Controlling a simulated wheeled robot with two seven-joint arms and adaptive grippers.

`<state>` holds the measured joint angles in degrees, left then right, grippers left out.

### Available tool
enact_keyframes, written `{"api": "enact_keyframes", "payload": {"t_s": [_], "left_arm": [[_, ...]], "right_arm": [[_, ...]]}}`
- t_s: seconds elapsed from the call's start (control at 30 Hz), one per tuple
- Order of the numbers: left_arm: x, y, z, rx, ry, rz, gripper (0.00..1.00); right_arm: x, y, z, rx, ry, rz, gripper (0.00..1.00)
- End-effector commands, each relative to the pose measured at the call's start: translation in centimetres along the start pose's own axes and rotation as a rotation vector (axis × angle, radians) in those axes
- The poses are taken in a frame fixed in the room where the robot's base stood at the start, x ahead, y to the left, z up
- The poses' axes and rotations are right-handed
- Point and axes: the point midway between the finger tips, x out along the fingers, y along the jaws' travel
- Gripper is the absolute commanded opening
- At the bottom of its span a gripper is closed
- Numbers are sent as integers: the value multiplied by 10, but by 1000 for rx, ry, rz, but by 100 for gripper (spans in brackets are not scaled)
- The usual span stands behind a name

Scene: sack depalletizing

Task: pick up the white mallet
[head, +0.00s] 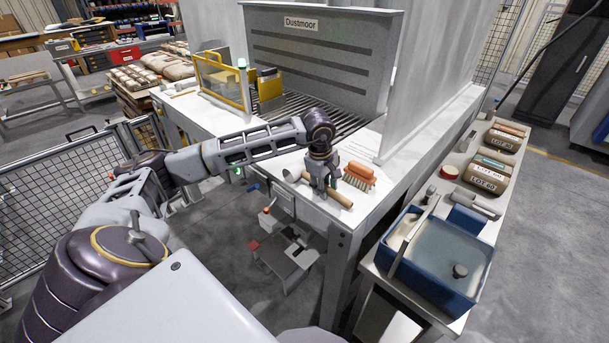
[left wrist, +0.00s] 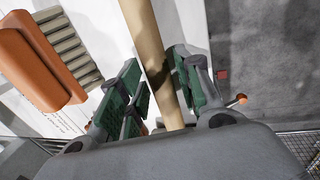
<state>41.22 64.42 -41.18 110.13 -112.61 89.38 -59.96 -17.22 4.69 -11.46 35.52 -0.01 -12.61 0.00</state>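The white mallet lies near the front corner of the white table. Its tan wooden handle (head: 341,199) sticks out to the right below my left gripper (head: 324,188); a pale rounded piece at the left looks like its head, partly hidden by the gripper. In the left wrist view the handle (left wrist: 146,35) runs between the two green-padded fingers of my left gripper (left wrist: 160,92). The fingers are spread, with a visible gap on the handle's left side; it lies close to the right finger. My right gripper is not in view.
An orange brush (head: 360,174) lies just right of the mallet, close to my left gripper. A grey panel marked Dustmoor (head: 320,55) stands behind. To the right, a lower bench holds a blue tub (head: 437,262) and brown sacks (head: 489,172).

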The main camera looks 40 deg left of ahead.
Motion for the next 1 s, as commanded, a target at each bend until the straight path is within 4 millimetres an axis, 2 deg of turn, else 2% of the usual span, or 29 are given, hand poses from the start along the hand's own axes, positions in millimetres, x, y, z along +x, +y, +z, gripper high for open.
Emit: {"api": "enact_keyframes", "payload": {"t_s": [0.03, 0.2, 0.23, 0.67, 0.87, 1.0], "left_arm": [[0, 0, 0, 0, 0, 0, 23], [0, 0, 0, 0, 0, 0, 2], [0, 0, 0, 0, 0, 0, 0], [-5, 2, 0, 0, 0, 4, 0], [-21, 5, 0, 0, 1, 5, 0], [-38, 9, 0, 0, 1, 6, 0]], "right_arm": [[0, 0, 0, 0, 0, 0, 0], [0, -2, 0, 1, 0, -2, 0], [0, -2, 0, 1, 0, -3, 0], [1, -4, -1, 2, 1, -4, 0], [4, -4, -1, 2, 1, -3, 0], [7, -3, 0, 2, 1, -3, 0]]}}
